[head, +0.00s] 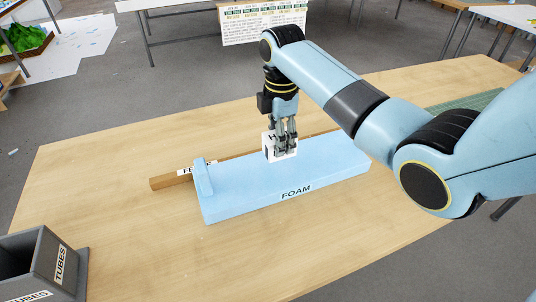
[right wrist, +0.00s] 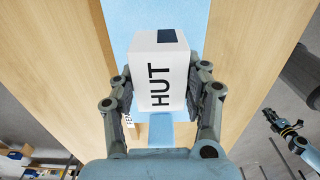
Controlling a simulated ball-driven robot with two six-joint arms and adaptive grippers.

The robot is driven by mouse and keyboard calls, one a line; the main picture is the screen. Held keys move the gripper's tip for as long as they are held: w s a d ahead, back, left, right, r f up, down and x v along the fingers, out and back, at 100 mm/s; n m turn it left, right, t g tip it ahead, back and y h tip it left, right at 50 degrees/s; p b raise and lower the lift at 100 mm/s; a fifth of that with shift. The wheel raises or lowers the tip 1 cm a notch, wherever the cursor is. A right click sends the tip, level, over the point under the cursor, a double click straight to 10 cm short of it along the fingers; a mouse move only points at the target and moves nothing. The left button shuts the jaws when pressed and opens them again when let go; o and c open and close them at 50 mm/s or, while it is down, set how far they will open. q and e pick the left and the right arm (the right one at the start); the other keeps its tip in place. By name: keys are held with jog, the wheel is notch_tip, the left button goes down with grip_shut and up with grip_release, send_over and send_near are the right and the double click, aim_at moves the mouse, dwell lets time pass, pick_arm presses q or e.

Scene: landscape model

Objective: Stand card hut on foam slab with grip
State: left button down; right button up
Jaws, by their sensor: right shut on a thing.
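The white card hut (head: 270,146) is at the blue foam slab (head: 240,193), upright over its middle part. In the right wrist view the card hut (right wrist: 160,75) shows the word HUT and a dark square at one end. My right gripper (head: 284,152) is shut on the card hut, with a finger on each side (right wrist: 160,103). The hut's base looks at or very near the slab's top; I cannot tell if it touches. The slab lies on the wooden table and carries the label FOAM.
A small blue block (head: 203,178) sits at the slab's left end. A wooden strip (head: 172,181) lies behind the slab. A grey TUBES box (head: 65,264) stands at the lower left.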

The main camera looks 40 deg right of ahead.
aim_at(270, 156)
jog(key=shift+w+a+f, duration=0.2)
jog(key=shift+a+f, duration=0.15)
jog(key=shift+a, duration=0.15)
jog(key=shift+w+a+f, duration=0.2)
jog(key=shift+a+f, duration=0.1)
jog(key=shift+a, duration=0.15)
jog(key=shift+f, duration=2.1)
jog(key=o, duration=0.9)
jog(key=shift+f, duration=0.15)
jog(key=shift+o, duration=0.2)
notch_tip(270, 156, up, 12)
jog(key=shift+r, duration=0.2)
